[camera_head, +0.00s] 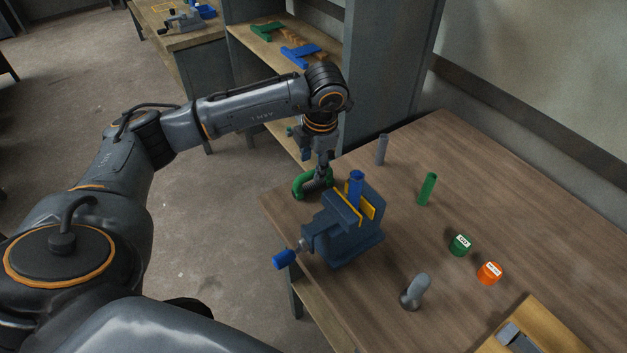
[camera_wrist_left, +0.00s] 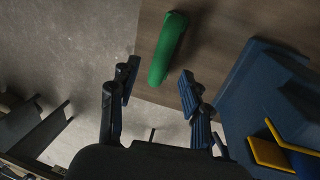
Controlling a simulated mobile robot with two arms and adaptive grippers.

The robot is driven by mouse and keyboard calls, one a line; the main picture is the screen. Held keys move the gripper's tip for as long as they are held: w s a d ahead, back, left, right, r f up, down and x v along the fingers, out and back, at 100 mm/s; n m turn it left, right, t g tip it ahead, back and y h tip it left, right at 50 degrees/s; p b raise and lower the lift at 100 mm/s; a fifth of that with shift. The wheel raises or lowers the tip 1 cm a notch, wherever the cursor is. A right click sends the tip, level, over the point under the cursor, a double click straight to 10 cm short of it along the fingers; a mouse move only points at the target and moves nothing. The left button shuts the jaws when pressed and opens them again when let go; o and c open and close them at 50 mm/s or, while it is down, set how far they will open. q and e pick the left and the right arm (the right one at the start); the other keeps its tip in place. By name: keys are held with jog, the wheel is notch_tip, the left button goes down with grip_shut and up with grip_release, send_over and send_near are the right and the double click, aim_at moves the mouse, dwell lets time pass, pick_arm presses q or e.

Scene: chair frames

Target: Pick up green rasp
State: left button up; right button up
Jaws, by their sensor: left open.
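A green rounded piece (camera_head: 301,185) lies at the near left edge of the table, beside the vise; I cannot tell for sure that it is the rasp. In the left wrist view it is a smooth green bar (camera_wrist_left: 168,48), its near end close to the table edge. My left gripper (camera_head: 318,182) is above the table edge at this piece, pointing down. In the left wrist view its fingers (camera_wrist_left: 157,82) are spread on either side of the bar's near end, with nothing clamped. My right gripper is not in view.
A blue-grey vise (camera_head: 345,235) with yellow jaws holds a blue piece (camera_head: 356,188), close right of my gripper. A grey cylinder (camera_head: 382,149), a grey tool (camera_head: 415,291), green (camera_head: 460,245) and orange (camera_head: 489,273) round containers stand on the table. Shelves are behind.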

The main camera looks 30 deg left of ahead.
aim_at(312, 172)
pick_arm(q)
jog(key=shift+f, duration=0.3)
jog(key=f, duration=0.1)
jog(key=f+p, duration=0.1)
jog(key=f, duration=0.1)
jog(key=shift+w+a+f+p, duration=0.2)
jog(key=shift+a+f+p, duration=0.1)
jog(key=shift+a+p, duration=0.1)
jog(key=shift+w+f, duration=0.1)
jog(key=shift+f, duration=0.4)
grip_shut()
